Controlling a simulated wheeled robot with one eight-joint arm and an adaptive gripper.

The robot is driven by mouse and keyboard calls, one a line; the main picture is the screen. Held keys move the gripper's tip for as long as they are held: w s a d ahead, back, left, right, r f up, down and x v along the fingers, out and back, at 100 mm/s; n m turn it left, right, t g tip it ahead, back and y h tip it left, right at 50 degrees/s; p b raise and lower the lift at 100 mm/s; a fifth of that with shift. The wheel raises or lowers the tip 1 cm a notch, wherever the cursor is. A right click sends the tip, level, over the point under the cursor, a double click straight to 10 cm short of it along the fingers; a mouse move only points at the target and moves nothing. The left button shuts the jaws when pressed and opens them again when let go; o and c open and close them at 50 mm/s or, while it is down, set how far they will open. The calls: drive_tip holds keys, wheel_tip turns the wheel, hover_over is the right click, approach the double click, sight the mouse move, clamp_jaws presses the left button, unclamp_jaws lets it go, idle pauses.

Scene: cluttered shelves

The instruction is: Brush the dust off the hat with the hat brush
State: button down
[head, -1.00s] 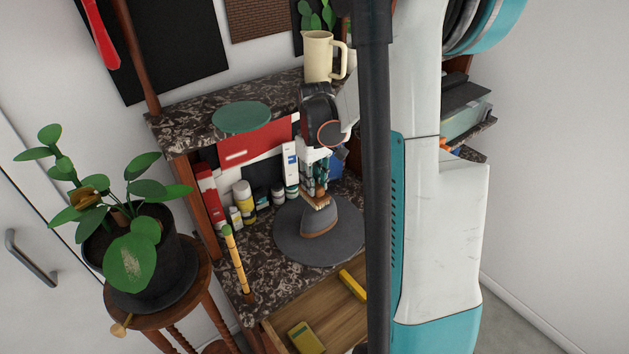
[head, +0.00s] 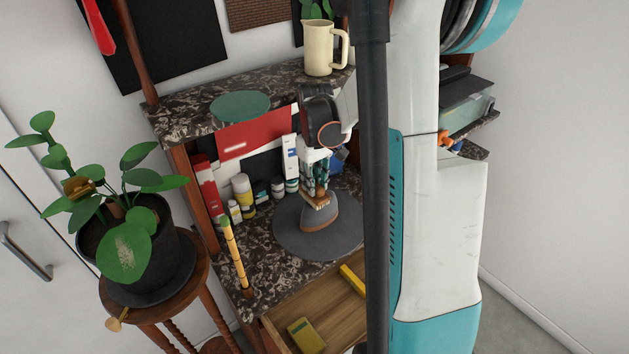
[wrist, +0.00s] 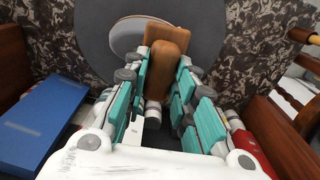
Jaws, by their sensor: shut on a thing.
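The grey hat (head: 345,237) with a wide round brim and a brown band lies on the dark speckled shelf in the head view. The hat brush (head: 320,200), with a brown wooden body and pale bristles, is at the hat's crown; it looks to be touching it. My gripper (head: 316,186) is shut on the brush above the hat. In the wrist view my gripper's teal fingers (wrist: 162,75) stand on both sides of the brown brush (wrist: 166,47), with the hat brim (wrist: 205,62) beyond. The brush hides part of the crown.
A yellow bamboo-like stick (head: 235,255) stands at the shelf's front left. Several bottles (head: 243,192) and boxes stand behind the hat. The upper shelf holds a cream pitcher (head: 318,50). An open wooden drawer (head: 335,310) lies below. A potted plant (head: 130,250) stands left.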

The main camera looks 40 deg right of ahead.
drive_tip(key=shift+f+b, duration=0.55)
drive_tip(key=shift+f, duration=0.1)
idle(0.3)
drive_tip(key=shift+d, duration=0.1)
drive_tip(key=shift+d+r, duration=0.1)
drive_tip(key=shift+d, duration=0.85)
drive_tip(key=shift+s+d, duration=0.1)
drive_tip(key=shift+d, duration=0.85)
drive_tip(key=shift+a, duration=0.1)
drive_tip(key=shift+a+b, duration=0.35)
drive_tip(key=shift+a, duration=1.6)
drive_tip(key=shift+r, duration=0.1)
